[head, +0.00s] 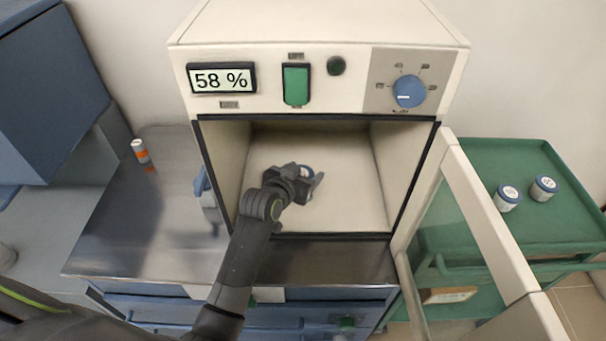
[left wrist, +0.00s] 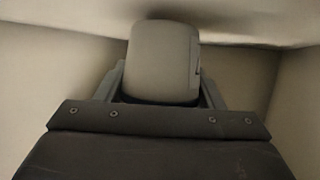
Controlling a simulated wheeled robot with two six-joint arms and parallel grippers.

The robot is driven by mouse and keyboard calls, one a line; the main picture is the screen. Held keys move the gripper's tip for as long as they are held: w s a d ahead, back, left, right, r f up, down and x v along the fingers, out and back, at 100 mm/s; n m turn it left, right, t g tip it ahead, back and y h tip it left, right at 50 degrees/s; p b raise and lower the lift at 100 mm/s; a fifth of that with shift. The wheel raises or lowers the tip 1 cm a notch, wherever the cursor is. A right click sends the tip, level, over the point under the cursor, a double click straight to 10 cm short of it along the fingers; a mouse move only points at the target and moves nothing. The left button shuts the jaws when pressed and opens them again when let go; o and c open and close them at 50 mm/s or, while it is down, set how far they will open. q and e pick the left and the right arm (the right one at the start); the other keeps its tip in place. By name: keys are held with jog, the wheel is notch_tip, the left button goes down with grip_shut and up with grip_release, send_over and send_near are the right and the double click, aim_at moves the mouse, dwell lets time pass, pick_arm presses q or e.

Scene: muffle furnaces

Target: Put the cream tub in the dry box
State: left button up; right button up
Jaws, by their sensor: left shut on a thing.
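The dry box (head: 322,217) stands in the middle with its door (head: 470,215) swung open to the right. Its display reads 58 %. My left gripper (head: 306,184) reaches through the opening into the chamber and is shut on the cream tub (left wrist: 163,62). In the left wrist view the tub sits between the two fingers, looking plain and greyish cream in shadow. In the head view the gripper hides most of the tub; a bit of blue and white (head: 307,170) shows behind the fingers. I cannot tell whether the tub touches the chamber floor. My right gripper is not in view.
A small orange and white bottle (head: 140,151) stands on the steel bench (head: 135,215) at left. The open door blocks the space between box and cart.

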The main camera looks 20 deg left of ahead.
pick_arm(q)
jog(key=shift+f, duration=0.3)
jog(key=shift+f, duration=0.15)
jog(key=o, duration=1.1)
jog(key=shift+c, duration=0.2)
jog(key=shift+s, duration=0.1)
jog(key=v, duration=1.2)
